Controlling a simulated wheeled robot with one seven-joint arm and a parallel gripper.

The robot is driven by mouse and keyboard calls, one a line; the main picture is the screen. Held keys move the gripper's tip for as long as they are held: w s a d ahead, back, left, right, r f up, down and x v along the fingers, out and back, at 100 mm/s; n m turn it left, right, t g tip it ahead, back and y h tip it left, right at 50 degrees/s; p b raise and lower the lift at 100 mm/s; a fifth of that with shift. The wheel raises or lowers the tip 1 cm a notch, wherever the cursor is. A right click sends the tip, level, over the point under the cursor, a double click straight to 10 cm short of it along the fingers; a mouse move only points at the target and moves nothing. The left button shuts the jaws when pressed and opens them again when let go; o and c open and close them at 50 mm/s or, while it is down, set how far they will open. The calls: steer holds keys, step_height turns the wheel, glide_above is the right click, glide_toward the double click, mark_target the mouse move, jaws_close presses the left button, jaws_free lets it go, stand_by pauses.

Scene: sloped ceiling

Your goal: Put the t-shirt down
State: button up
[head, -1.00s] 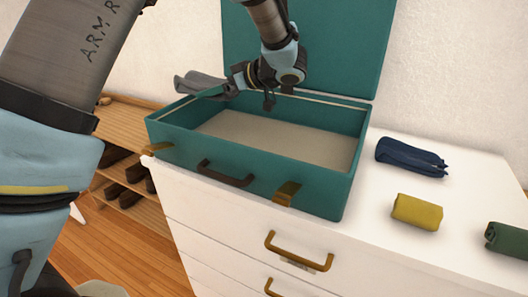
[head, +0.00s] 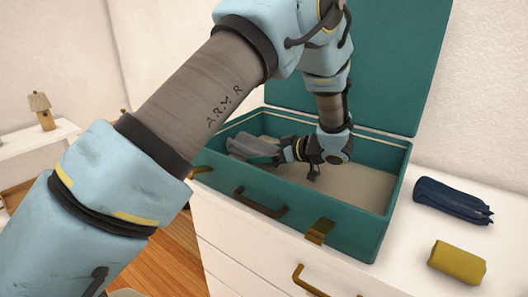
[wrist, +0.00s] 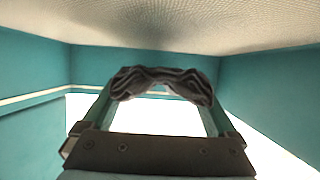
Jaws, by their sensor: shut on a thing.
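A folded dark grey t-shirt (head: 252,147) is held in my gripper (head: 282,155), inside the left part of an open teal suitcase (head: 340,228). In the wrist view the t-shirt (wrist: 163,84) spans the space between the two fingertips (wrist: 160,98), and the teal walls surround it. My gripper is shut on the t-shirt. The suitcase floor (head: 350,186) is beige and looks bare to the right of my gripper. I cannot tell whether the t-shirt touches the floor; the front wall and my arm hide part of the view.
The suitcase stands on a white dresser (head: 400,262) with its lid (head: 385,60) upright behind. A rolled navy garment (head: 452,200) and a rolled mustard garment (head: 457,262) lie to its right. A small wooden house (head: 41,110) stands on a shelf at far left.

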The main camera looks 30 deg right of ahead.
steer(key=shift+f, duration=0.55)
steer(key=o, duration=1.2)
steer(key=shift+c, duration=0.2)
steer(key=shift+r, duration=0.25)
steer(key=b+v, duration=0.3)
steer(key=v, duration=0.9)
steer(key=shift+r, duration=0.3)
